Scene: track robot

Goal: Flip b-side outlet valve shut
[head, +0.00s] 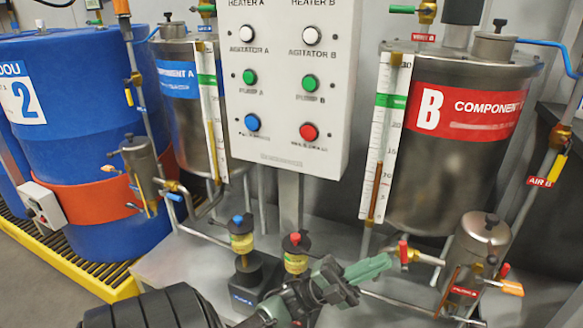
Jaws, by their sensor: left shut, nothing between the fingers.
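Tank B (452,165), a steel cylinder with a red "B COMPONENT" label, stands at the right. Below its left side a brass valve with a red upright handle (403,251) sits on a thin pipe. I cannot read a label naming either one as the outlet. My left gripper (385,264), with green fingers, is shut and empty. Its tips point right, just left of the red handle in the picture; contact cannot be told. My right gripper is out of view.
A control panel (290,135) with buttons hangs in the middle. Two small units with a blue knob (238,219) and a red knob (295,238) stand below it. A level gauge (384,160) runs down left of tank B. Tank A (183,110) and blue drums (75,90) are at left.

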